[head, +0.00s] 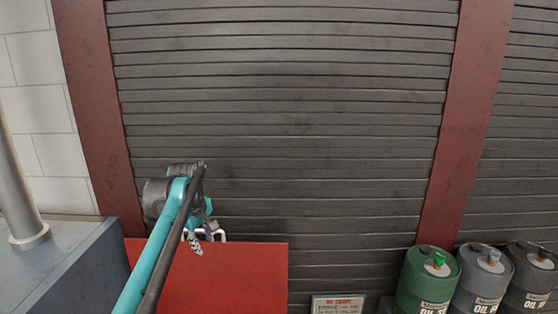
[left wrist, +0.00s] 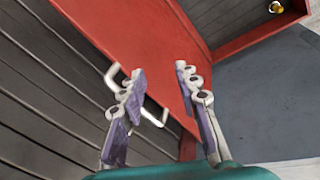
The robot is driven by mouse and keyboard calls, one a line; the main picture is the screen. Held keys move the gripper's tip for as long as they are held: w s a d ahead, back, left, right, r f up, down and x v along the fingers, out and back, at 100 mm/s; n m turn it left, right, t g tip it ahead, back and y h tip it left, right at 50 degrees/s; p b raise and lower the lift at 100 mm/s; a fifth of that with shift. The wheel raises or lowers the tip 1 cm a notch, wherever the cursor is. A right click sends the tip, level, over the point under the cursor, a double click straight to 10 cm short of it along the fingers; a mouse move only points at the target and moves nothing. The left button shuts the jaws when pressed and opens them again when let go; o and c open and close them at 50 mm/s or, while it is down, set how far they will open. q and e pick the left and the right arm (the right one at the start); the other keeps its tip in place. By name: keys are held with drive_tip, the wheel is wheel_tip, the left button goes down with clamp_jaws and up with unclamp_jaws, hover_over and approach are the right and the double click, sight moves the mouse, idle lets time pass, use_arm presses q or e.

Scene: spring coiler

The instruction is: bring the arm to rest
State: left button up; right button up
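My left gripper (head: 204,240) reaches over the red cabinet (head: 240,285) in front of the dark shutter. A white bent handle (left wrist: 154,118) shows at the red panel's edge, partly hidden behind one finger. I cannot tell whether that finger touches it. My right gripper is in neither view.
A green oil drum (head: 428,280) and two grey drums (head: 483,283) stand at the lower right beside a small sign (head: 338,305). A grey-blue block (head: 75,265) is at the left. An open red compartment (left wrist: 265,35) holds a small gold item (left wrist: 275,7).

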use_arm(q)
drive_tip(key=s+d+f+m+t+b, duration=0.2)
drive_tip(key=s+f+m+b, duration=0.4)
drive_tip(key=s+f+b, duration=0.4)
drive_tip(key=s+d+f+m+t+b, duration=0.1)
drive_tip(key=s+f+m+b, duration=0.5)
drive_tip(key=s+f, duration=1.6)
wheel_tip(320, 180, down, 5)
drive_tip(key=d+b, duration=0.1)
drive_tip(key=b, duration=0.4)
drive_tip(key=shift+s+d+t, duration=0.15)
drive_tip(key=shift+d+t, duration=0.15)
drive_tip(key=shift+t, duration=0.1)
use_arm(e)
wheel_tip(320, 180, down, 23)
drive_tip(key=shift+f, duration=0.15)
use_arm(q)
drive_tip(key=shift+f, duration=0.1)
